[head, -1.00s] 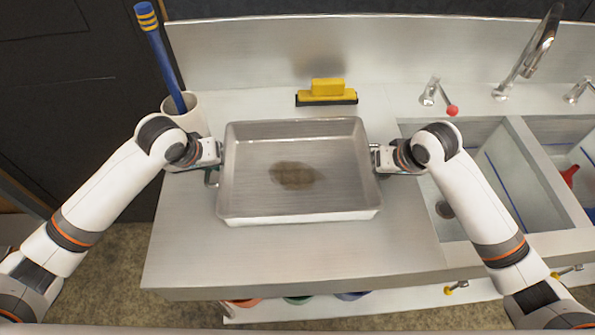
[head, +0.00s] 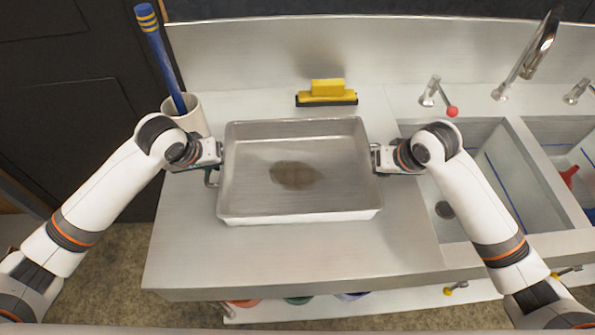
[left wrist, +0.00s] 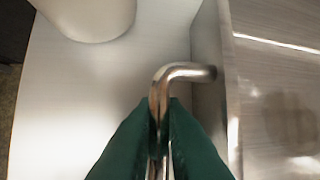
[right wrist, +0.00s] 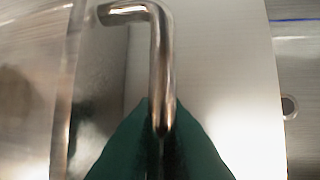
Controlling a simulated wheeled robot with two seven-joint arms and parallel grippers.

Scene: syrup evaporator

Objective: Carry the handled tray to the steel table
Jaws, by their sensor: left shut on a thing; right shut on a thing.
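The handled tray (head: 330,150) is a shallow steel pan with a brown stain on its floor. It is level over the steel drainboard (head: 300,262) left of the sinks; I cannot tell whether it touches the surface. My left gripper (head: 214,158) is at the tray's left side, shut on its bent metal handle (left wrist: 160,95), as the left wrist view shows. My right gripper (head: 378,158) is at the right side, shut on the other handle (right wrist: 160,70). The fingertips are partly hidden behind the handles.
A white cup (head: 196,112) with a blue rod (head: 160,55) stands at the back left. A yellow-and-black squeegee (head: 327,94) lies behind the tray. Sink basins (head: 480,170) and a faucet (head: 530,55) are to the right. Bare steel lies in front of the tray.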

